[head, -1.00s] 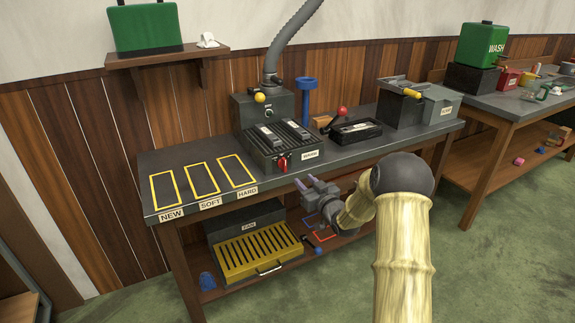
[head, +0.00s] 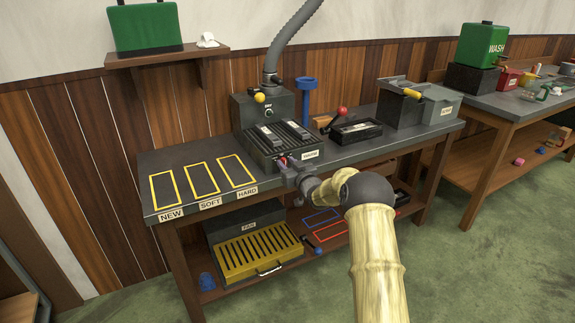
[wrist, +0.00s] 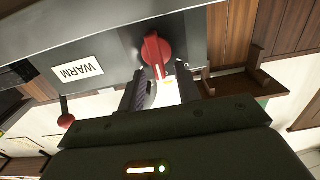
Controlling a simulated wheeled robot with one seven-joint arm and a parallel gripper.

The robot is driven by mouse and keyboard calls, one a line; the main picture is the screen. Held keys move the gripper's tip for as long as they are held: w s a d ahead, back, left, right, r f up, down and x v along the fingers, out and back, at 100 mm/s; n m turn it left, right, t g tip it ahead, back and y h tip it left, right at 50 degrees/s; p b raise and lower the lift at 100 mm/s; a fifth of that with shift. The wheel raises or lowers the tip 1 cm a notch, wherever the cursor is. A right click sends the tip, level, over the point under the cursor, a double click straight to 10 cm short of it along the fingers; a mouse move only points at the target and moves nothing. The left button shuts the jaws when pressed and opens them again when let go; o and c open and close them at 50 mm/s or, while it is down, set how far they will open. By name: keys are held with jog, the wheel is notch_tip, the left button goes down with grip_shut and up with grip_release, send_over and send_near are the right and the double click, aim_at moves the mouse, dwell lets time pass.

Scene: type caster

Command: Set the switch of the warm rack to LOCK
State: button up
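The warm rack (head: 262,153) is a dark ribbed box on the workbench, with a WARM label (head: 310,155) on its front. Its red switch knob (wrist: 155,48) shows in the wrist view on the grey front panel, its white pointer line toward my fingers. The label (wrist: 77,71) appears upside down there. My gripper (wrist: 160,80) is open, its two fingers apart on either side of the knob's near end; I cannot tell whether they touch it. In the head view my gripper (head: 285,168) is in front of the rack and mostly hides the knob. No LOCK marking is readable.
Yellow-outlined areas (head: 202,178) labelled NEW, SOFT and HARD lie left of the rack. A red-knobbed lever (head: 342,111) and a black tray (head: 357,132) stand to its right. A yellow grated drawer (head: 257,255) is on the lower shelf, below the bench edge.

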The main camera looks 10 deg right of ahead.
jog(key=shift+w, duration=0.15)
jog(key=shift+c, duration=0.2)
grip_shut()
jog(key=shift+a+f+n+b, duration=0.1)
jog(key=shift+n+b, duration=0.2)
jog(key=shift+b, duration=0.1)
jog(key=n+b, duration=0.3)
jog(key=a+n+b, duration=0.1)
jog(key=n+b, duration=0.2)
jog(key=n, duration=0.1)
jog(key=f+n+b, duration=0.1)
jog(key=n+b, duration=0.2)
jog(key=shift+s+a+b, duration=0.25)
jog(key=shift+s+b, duration=0.05)
jog(key=shift+n, duration=0.3)
jog(key=shift+o, duration=0.2)
grip_release()
jog(key=shift+r, duration=0.1)
